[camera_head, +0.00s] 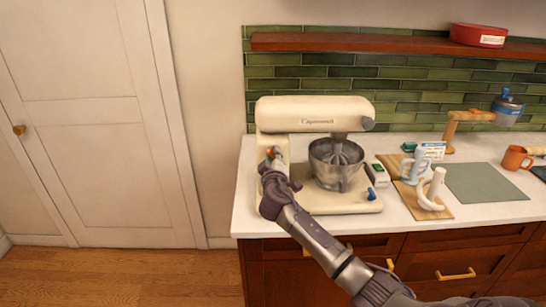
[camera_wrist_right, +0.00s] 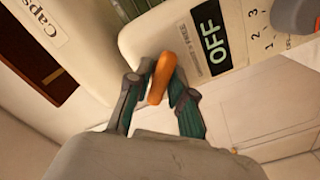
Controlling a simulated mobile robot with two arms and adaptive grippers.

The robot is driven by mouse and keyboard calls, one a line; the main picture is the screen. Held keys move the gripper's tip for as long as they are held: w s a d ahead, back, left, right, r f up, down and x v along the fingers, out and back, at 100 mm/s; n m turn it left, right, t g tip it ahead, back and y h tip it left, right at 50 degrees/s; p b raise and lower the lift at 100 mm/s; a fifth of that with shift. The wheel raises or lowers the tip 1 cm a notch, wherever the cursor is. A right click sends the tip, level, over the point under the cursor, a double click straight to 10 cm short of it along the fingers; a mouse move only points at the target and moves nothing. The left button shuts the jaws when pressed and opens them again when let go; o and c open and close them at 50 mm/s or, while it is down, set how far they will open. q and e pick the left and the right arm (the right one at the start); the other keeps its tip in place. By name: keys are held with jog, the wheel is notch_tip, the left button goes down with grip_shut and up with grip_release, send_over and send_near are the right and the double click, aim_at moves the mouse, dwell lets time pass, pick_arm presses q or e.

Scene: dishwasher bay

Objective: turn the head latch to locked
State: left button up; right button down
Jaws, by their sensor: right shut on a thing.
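The cream stand mixer (camera_head: 290,107) stands on the counter with its head level over a metal bowl (camera_head: 322,152). The head latch is a small orange lever at the mixer's left side. It shows plainly in the right wrist view (camera_wrist_right: 160,78), beside small print too blurred to read. My right gripper (camera_head: 271,162) is at the mixer's left side. Its dark green fingers (camera_wrist_right: 155,92) are shut on the orange lever. In the head view the gripper hides most of the lever. My left gripper is not in view.
"OFF" and a number dial scale (camera_wrist_right: 235,35) show near the latch. A blue knob (camera_head: 371,193) is on the mixer base. Right of the mixer are a wooden board (camera_head: 436,210) with white attachments, a grey-green mat (camera_head: 485,182) and an orange mug (camera_head: 515,158). A shelf (camera_head: 380,44) runs above.

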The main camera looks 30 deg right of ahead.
jog(key=n, duration=0.4)
jog(key=shift+n+p, duration=0.3)
jog(key=shift+f+n+p, duration=0.15)
jog(key=shift+n+p, duration=0.3)
jog(key=shift+n, duration=1.55)
jog(key=c, duration=1)
grip_release()
jog(key=shift+s+a, duration=0.1)
jog(key=v, duration=1.2)
